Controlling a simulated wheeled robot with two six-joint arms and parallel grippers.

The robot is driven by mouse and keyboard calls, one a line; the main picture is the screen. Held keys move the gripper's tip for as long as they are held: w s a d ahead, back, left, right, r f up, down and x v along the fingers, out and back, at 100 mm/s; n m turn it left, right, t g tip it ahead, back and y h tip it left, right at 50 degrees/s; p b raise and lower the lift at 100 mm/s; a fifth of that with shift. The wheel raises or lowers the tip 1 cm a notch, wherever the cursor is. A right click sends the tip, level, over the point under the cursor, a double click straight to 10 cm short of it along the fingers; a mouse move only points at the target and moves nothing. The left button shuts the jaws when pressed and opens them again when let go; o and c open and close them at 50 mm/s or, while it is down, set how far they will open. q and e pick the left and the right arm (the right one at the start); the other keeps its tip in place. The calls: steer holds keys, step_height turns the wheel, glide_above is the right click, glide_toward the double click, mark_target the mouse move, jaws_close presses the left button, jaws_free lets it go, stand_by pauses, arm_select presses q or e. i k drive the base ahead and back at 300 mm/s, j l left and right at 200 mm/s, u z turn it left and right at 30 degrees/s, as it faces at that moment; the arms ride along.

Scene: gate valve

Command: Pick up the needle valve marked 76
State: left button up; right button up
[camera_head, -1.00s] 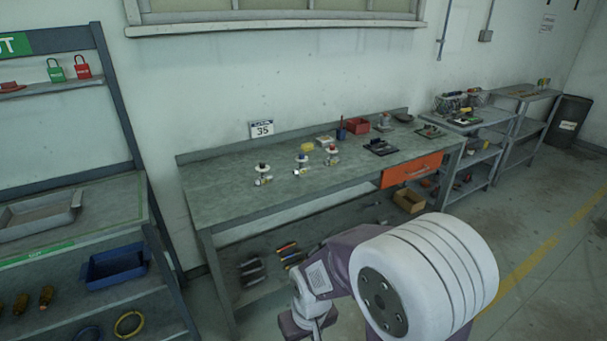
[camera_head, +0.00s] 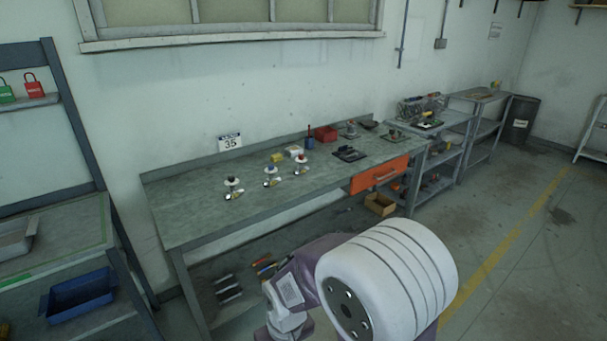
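Three small valves stand in a row on the workbench (camera_head: 185,215). The left valve (camera_head: 233,188) has a dark top, the middle valve (camera_head: 272,177) a blue one and the right valve (camera_head: 301,164) a red one, each with a pale round disc and brass-coloured parts at its foot. Their markings are too small to read, so I cannot tell which is 76. One of my arms, apparently the right, reaches in at the bottom, well in front of the bench; its fingers are below the frame. My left gripper is out of view.
A sign reading 35 (camera_head: 229,142) stands behind the valves. Farther right are a red bin (camera_head: 325,133), a black tray (camera_head: 349,154) and an orange drawer (camera_head: 380,175). A shelf rack with a blue bin (camera_head: 78,296) stands left. Floor is open at right.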

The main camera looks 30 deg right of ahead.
mark_target(273, 181)
steer(key=i+l+u, duration=0.1)
steer(key=l, duration=0.25)
steer(key=i+l, duration=0.35)
steer(key=i+l+u, duration=0.15)
steer(key=l, duration=0.25)
steer(key=i+l, duration=0.2)
steer(key=l, duration=0.2)
steer(key=i+l+u, duration=0.15)
steer(key=l, duration=0.3)
steer(key=i+l, duration=0.2)
steer(key=l, duration=0.2)
steer(key=i+l+u, duration=0.15)
steer(key=l, duration=0.25)
steer(key=i+l, duration=0.15)
steer(key=l, duration=0.3)
steer(key=i+u, duration=0.05)
